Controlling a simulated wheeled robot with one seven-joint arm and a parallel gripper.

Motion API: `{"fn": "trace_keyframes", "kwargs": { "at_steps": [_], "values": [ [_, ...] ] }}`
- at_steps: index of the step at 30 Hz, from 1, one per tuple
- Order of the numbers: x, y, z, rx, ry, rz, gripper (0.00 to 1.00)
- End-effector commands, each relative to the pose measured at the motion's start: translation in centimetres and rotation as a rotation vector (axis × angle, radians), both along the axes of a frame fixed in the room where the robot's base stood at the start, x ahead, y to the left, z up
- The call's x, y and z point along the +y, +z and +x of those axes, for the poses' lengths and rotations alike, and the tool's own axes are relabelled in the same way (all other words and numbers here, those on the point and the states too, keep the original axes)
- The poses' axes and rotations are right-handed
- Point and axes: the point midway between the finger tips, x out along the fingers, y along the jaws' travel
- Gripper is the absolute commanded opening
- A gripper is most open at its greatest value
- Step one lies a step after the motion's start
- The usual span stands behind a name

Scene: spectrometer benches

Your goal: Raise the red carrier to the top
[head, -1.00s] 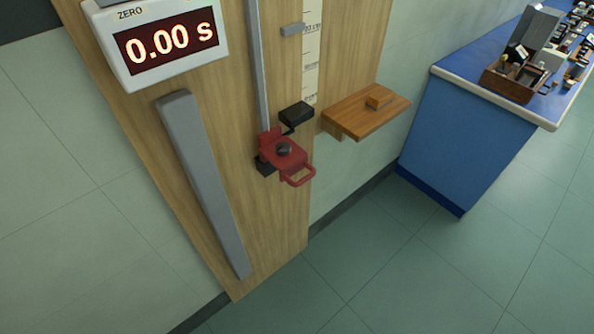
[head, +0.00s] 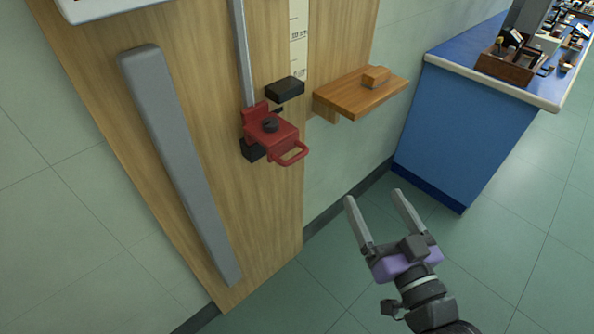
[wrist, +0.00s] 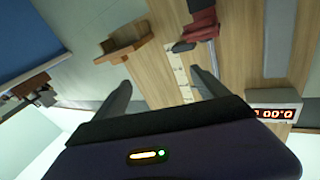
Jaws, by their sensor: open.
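The red carrier (head: 268,128) sits low on a grey vertical rail (head: 242,50) on a wooden board. It has a dark knob on top and a red loop handle (head: 290,155) facing out. A black block (head: 285,88) is beside it at upper right, and another dark block is just under it. My gripper (head: 374,199) is open and empty, to the lower right of the carrier and apart from it. In the wrist view the carrier (wrist: 202,25) shows at the top, beyond the open fingers (wrist: 158,88).
A small wooden shelf (head: 345,97) with a wooden block (head: 376,75) juts out right of the carrier. A long grey bar (head: 180,160) is on the board's left. A blue bench (head: 465,130) with instruments stands at right. The timer display (wrist: 272,113) shows in the wrist view.

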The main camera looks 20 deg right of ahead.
Motion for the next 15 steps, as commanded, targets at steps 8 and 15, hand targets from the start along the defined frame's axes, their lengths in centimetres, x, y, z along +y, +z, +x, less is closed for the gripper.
{"fn": "trace_keyframes", "kwargs": {
  "at_steps": [8, 15],
  "values": [
    [-1.1, 0.1, 9.0, -0.029, 0.136, -0.009, 0.84],
    [2.5, 0.6, 12.2, 0.008, 0.370, -0.085, 0.84]
  ]
}}
